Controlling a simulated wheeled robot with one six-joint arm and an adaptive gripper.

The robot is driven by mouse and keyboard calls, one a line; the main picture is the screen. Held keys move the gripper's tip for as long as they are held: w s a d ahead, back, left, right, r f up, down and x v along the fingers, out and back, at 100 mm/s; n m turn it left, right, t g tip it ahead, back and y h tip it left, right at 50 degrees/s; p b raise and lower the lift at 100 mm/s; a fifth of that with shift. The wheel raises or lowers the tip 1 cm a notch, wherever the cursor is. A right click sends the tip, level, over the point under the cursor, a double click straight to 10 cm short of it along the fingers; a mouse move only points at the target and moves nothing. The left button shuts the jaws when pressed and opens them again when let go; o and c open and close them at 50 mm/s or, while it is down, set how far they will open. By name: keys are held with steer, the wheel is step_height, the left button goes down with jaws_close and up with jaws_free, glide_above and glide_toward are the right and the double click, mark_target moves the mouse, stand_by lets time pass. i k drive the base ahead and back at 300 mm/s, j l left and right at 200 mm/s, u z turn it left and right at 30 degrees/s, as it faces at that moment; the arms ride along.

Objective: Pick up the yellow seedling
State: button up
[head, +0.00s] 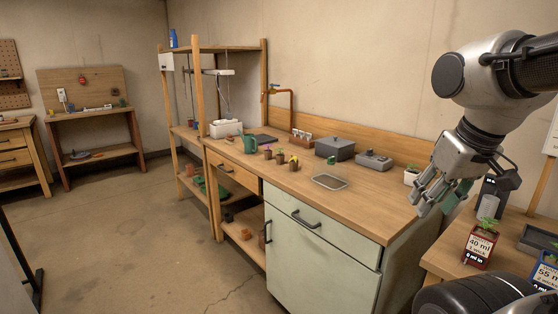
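The yellow seedling (293,160) is a small plant with a yellow top in a brown pot. It stands upright on the wooden counter, at the right end of a short row of small potted seedlings. My gripper (436,204) hangs at the right side of the picture, pointing down and left. It is well to the right of the yellow seedling and nearer the camera, apart from it. Its fingers look spread, with nothing seen between them. A greenish thing (458,192) shows close beside the fingers; I cannot tell whether they touch.
Other seedlings (268,153) stand close left of it, with a green watering can (250,144) behind. A shallow clear tray (329,182) lies in front to the right. A grey box (335,149) stands behind. The counter (365,205) right of the tray is bare.

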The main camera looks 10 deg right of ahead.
mark_target(294, 164)
steer(key=i+j+z, duration=0.15)
steer(key=z, duration=0.3)
steer(key=i+j+z, duration=0.2)
steer(key=z, duration=0.25)
steer(key=i+j+z, duration=0.1)
steer(key=j, duration=0.35)
steer(key=i+j+z, duration=0.15)
steer(key=j, duration=0.3)
steer(key=i+j+z, duration=0.1)
steer(key=j, duration=0.35)
steer(key=i+j+z, duration=0.15)
steer(key=j, duration=0.3)
steer(key=i+j, duration=0.1)
steer(key=j, duration=0.25)
steer(key=i+j, duration=0.1)
steer(key=j, duration=0.25)
steer(key=i+j, duration=0.1)
steer(key=j, duration=0.25)
steer(key=i+j, duration=0.1)
steer(key=j, duration=0.25)
